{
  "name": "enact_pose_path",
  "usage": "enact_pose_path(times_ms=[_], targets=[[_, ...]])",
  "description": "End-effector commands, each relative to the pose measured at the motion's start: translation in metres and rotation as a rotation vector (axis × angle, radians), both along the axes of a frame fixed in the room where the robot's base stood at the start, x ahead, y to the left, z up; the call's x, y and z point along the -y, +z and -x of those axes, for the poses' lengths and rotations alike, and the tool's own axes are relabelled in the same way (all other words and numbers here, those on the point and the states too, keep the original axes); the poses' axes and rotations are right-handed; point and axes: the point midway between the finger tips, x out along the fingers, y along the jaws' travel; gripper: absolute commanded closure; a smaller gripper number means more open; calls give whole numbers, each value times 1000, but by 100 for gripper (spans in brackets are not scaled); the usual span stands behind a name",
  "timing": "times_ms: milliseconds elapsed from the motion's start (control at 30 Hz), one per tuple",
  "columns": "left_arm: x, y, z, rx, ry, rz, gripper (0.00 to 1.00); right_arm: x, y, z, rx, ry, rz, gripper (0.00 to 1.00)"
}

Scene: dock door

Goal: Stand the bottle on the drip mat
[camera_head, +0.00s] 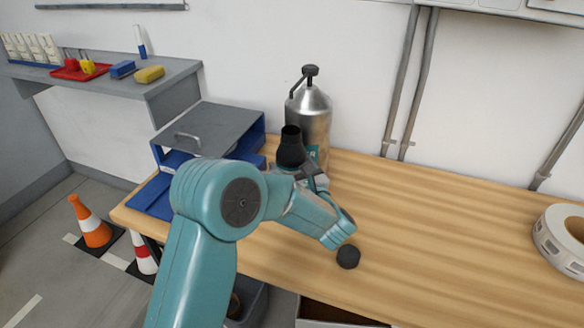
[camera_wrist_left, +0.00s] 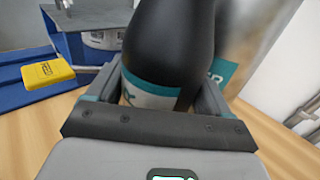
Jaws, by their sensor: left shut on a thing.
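A black bottle (camera_head: 290,150) with a dark neck is upright at the back of the wooden table, in front of a steel canister. In the left wrist view the bottle (camera_wrist_left: 168,50) fills the middle, with a teal and white label low on its side. My left gripper (camera_head: 300,172) is shut on the bottle, with one finger on each side. My arm hides the bottle's base in the head view, so I cannot tell whether it touches the table. I cannot make out a drip mat in either view. My right gripper is not in view.
The steel canister (camera_head: 309,112) stands close behind the bottle. A blue box with a grey lid (camera_head: 207,128) is to its left. A white roll (camera_head: 563,240) is at right; the table between is clear.

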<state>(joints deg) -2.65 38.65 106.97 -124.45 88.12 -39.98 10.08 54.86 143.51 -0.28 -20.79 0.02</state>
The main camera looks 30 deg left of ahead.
Motion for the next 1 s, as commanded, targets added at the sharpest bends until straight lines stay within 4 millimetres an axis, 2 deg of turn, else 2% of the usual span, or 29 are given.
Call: enact_pose_path(times_ms=[100,133,200,500,633,900,1000], targets=[[-1,-4,0,1,0,0,63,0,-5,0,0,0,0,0],[-1,-4,0,0,0,0,17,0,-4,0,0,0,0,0],[-1,-3,0,0,0,0,0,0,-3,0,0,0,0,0],[1,2,1,0,-1,0,0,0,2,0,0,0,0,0],[22,0,12,-1,-5,0,0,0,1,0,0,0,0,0],[76,1,45,-1,-6,-1,0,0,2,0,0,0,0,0],[90,0,54,0,-4,0,0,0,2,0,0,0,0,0]])
